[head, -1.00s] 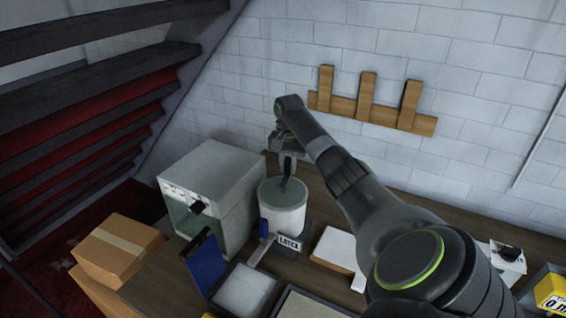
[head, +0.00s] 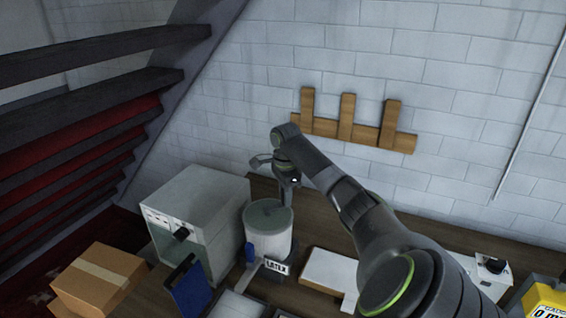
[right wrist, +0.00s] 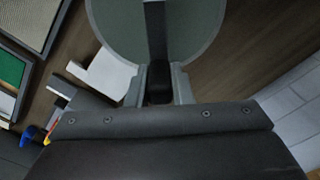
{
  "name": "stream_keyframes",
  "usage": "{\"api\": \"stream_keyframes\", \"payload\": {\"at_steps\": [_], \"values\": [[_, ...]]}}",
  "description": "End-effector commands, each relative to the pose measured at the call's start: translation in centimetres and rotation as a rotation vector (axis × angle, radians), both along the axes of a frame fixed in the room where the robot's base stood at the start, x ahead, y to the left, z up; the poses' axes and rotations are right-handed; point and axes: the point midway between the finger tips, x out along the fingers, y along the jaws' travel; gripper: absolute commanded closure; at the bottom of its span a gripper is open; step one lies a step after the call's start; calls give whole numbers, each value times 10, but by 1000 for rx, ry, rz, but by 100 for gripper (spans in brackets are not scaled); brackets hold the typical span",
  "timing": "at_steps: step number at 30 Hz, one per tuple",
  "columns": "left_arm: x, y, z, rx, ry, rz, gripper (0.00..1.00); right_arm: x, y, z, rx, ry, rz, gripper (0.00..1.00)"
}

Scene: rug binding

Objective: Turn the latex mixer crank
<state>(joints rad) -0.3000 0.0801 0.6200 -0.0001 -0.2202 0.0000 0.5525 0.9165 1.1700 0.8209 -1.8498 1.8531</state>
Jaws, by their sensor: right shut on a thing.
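The latex mixer is a pale grey-white drum (head: 268,240) with a grey-green top, standing on the bench with a dark "LATEX" label at its base. My right gripper (head: 288,190) is at the right rear rim of the drum, above its top. In the right wrist view, the round mixer top (right wrist: 205,25) fills the upper middle, with a dark crank bar (right wrist: 155,25) across it. The right gripper (right wrist: 158,85) is shut on the dark crank handle at the near end of this bar. My left gripper is not in view.
A pale box-shaped appliance (head: 205,215) stands close left of the mixer. A blue board (head: 190,290) is in front of it. A white slab (head: 330,270) lies to the right. A wooden rack (head: 350,130) hangs on the wall behind. Cardboard boxes (head: 98,275) are at lower left.

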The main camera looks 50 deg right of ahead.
Motion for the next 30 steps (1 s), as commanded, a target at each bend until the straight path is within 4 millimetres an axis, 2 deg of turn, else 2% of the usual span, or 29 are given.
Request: {"api": "stream_keyframes", "payload": {"at_steps": [18,30], "values": [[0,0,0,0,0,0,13,-24,25,-3,7,6,-574,100],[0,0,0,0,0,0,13,-29,39,-3,5,6,-857,100]]}}
